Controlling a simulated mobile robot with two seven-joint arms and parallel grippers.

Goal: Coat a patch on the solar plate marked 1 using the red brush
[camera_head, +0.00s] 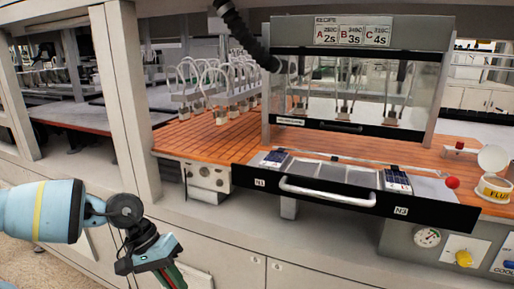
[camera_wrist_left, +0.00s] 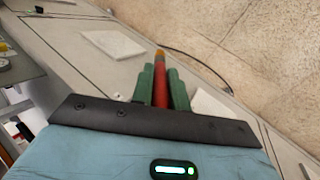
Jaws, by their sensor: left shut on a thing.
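My left gripper (camera_head: 174,276) hangs low in front of the bench in the head view, left of and below the drawer. In the left wrist view its green fingers (camera_wrist_left: 161,88) are shut on a red brush (camera_wrist_left: 160,80) with an orange-brown end. A dark solar plate (camera_head: 273,157) lies at the left end of the open drawer, above the label N1 (camera_head: 260,183). Another solar plate (camera_head: 397,180) lies at the right end, above the label N3 (camera_head: 401,211). The gripper is well apart from both plates. My right gripper is not in view.
The drawer (camera_head: 440,214) has a white handle and projects from the bench. A yellow-banded flux pot (camera_head: 492,190), a white round disc (camera_head: 492,158) and a red ball (camera_head: 452,182) are at the right. A clear-fronted station (camera_head: 357,85) stands behind. Orange slatted surface (camera_head: 200,138) lies left.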

